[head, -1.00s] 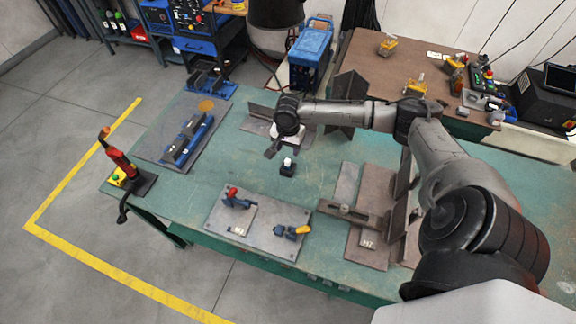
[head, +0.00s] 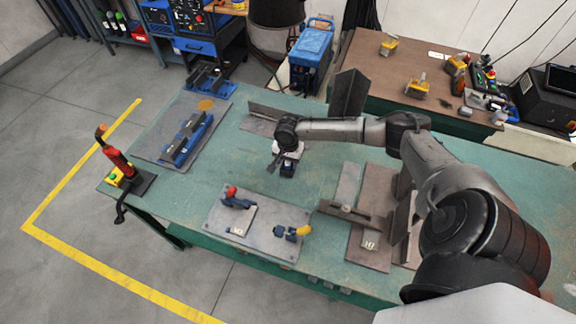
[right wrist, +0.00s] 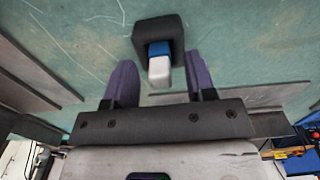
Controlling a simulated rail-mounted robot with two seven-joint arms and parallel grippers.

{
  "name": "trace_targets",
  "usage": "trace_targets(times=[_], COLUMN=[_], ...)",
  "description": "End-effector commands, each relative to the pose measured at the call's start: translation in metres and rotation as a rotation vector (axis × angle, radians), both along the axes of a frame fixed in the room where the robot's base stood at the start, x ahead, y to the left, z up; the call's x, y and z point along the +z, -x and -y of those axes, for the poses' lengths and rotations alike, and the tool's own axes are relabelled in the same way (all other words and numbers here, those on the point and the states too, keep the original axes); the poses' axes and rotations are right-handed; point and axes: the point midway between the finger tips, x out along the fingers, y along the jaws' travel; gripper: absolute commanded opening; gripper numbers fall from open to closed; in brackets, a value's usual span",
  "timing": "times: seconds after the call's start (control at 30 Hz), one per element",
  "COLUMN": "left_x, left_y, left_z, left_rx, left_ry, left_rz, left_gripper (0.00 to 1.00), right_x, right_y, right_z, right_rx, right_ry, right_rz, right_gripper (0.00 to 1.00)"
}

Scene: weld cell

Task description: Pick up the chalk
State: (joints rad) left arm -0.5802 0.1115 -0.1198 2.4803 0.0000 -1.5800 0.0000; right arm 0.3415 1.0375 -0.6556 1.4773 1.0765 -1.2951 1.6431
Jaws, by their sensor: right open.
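The chalk (right wrist: 160,72) is a white block-ended stick with a blue band, and it stands in a small dark holder (right wrist: 157,34) on the green table. In the head view the holder (head: 287,171) shows just under my right gripper (head: 279,161), and the chalk is mostly hidden there. In the right wrist view my right gripper (right wrist: 159,62) is open, with one purple-grey finger on each side of the chalk and visible gaps between. My left gripper is not in view.
A plate with small clamps (head: 262,235) lies nearer on the green table (head: 325,175). Steel plates and an angle bar (head: 345,213) lie to the right. A blue clamp fixture (head: 190,138) lies to the left. A dark upright plate (head: 347,95) stands behind my right arm.

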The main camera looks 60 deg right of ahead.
Motion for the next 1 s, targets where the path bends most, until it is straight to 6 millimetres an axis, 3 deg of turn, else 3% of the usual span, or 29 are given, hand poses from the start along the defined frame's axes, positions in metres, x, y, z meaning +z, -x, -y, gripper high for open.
trace_targets(times=[0.2, 0.7, 1.0], left_x=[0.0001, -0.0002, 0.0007], left_y=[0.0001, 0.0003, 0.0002], left_z=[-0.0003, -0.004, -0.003], left_rx=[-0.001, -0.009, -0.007], left_ry=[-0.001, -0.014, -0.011], left_rz=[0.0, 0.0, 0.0], left_gripper=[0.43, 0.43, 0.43], right_x=[0.0001, 0.0002, 0.0027], right_y=[-0.0002, 0.0, -0.0002], right_z=[-0.0002, -0.0003, -0.0001], right_rx=[0.001, 0.001, 0.001], right_ry=[0.0, -0.001, 0.0], right_rz=[0.001, 0.001, 0.001], right_gripper=[0.49, 0.02, 0.01])
